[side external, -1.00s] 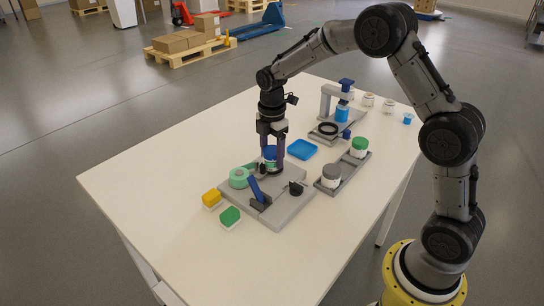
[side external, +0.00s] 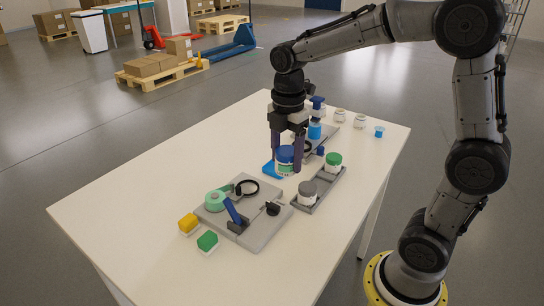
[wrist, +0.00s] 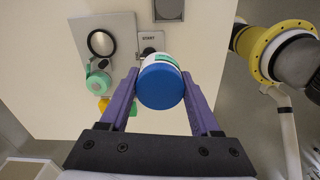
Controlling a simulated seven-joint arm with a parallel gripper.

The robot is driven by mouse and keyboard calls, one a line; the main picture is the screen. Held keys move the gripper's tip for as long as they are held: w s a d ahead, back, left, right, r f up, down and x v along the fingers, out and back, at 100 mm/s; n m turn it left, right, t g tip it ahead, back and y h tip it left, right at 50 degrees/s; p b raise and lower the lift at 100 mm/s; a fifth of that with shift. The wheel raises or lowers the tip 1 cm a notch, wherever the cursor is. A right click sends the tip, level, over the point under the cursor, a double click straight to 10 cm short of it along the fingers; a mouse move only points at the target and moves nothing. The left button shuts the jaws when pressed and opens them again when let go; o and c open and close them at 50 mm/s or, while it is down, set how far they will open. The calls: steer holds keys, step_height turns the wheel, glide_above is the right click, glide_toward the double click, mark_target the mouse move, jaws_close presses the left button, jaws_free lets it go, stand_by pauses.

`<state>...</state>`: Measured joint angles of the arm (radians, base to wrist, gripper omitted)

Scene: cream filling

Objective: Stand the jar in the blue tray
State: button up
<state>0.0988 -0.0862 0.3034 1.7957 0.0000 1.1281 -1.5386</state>
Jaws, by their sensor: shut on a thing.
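The jar (side external: 285,160), white with a blue lid and a green label, is upright between the fingers of my gripper (side external: 287,158). In the wrist view its blue lid (wrist: 161,86) faces the camera, with a purple finger on each side of my gripper (wrist: 160,92). The blue tray (side external: 267,169) shows at its left edge in the side view. The jar and fingers hide most of it. The jar is at or over the tray; I cannot tell whether its base touches.
A grey board (side external: 262,232) with an empty black ring, green tape roll (side external: 217,200) and blue lever lies in front. A grey rack (side external: 323,190) with grey- and green-lidded jars is close right. A press station (side external: 316,130) stands behind. Yellow and green blocks lie front left.

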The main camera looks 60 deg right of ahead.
steer(key=shift+s+r, duration=0.15)
steer(key=shift+s, duration=0.15)
steer(key=shift+r+n, duration=0.1)
steer(key=shift+n, duration=0.2)
steer(key=shift+w+d+n, duration=0.25)
steer(key=shift+n, duration=0.15)
steer(key=d+f+m, duration=0.1)
steer(key=d+f, duration=0.2)
steer(key=d, duration=0.7)
steer(key=w+d+f, duration=0.1)
steer(key=w+f, duration=0.1)
steer(key=w, duration=0.2)
steer(key=w+d+f, duration=0.2)
steer(key=w+f, duration=0.1)
steer(key=w, duration=0.1)
steer(key=w+d+f, duration=0.2)
steer(key=w+f, duration=0.1)
steer(key=w, duration=0.1)
steer(key=shift+w+d+f, duration=0.2)
steer(key=shift+d+f, duration=0.05)
steer(key=shift+w+d+f, duration=0.1)
steer(key=shift+w+f, duration=0.15)
steer(key=shift+f, duration=0.1)
steer(key=shift+w+f, duration=0.1)
steer(key=shift+f, duration=1.55)
steer(key=shift+f, duration=0.2)
